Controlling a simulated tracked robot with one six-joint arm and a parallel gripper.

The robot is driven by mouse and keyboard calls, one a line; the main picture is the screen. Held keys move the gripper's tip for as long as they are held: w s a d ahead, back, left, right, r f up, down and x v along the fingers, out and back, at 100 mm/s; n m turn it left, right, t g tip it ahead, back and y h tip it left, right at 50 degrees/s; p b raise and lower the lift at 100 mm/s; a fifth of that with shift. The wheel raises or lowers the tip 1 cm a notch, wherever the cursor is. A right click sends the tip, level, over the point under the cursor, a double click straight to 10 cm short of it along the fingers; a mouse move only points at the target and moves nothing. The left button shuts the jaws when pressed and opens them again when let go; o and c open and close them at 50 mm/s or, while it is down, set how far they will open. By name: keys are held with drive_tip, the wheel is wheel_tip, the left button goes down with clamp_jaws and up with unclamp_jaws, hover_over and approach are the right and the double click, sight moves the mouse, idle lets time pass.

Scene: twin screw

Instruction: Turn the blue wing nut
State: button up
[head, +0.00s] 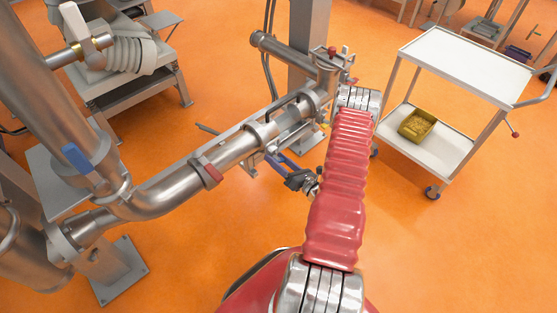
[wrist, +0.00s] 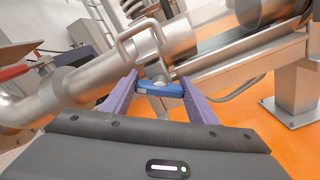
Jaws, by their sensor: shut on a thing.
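The blue wing nut (wrist: 160,88) is in the middle of the wrist view, under a bare metal loop handle on a steel clamp around the pipe. It lies crosswise between the two purple fingers of my gripper (wrist: 159,97), its ends close against them. My gripper is shut on it. In the head view my gripper (head: 272,160) reaches in under the steel pipe near the middle, beside my red-sleeved arm. The wing nut cannot be made out there, hidden by the fingers and pipe.
The steel pipe (head: 235,152) runs diagonally and carries a red clamp part (head: 207,169). Another blue part (head: 77,157) sits on the upright pipe at left. A white trolley (head: 465,62) with a yellow bin (head: 417,125) stands at right. Orange floor in front is clear.

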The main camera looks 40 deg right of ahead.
drive_tip(key=n, duration=0.6)
drive_tip(key=shift+n, duration=0.3)
idle(0.4)
drive_tip(key=o, duration=1)
drive_tip(key=shift+a, duration=0.1)
drive_tip(key=shift+o, duration=0.2)
drive_tip(key=shift+s, duration=0.1)
drive_tip(key=s, duration=1.3)
drive_tip(key=shift+s+d, duration=0.2)
drive_tip(key=shift+s, duration=0.1)
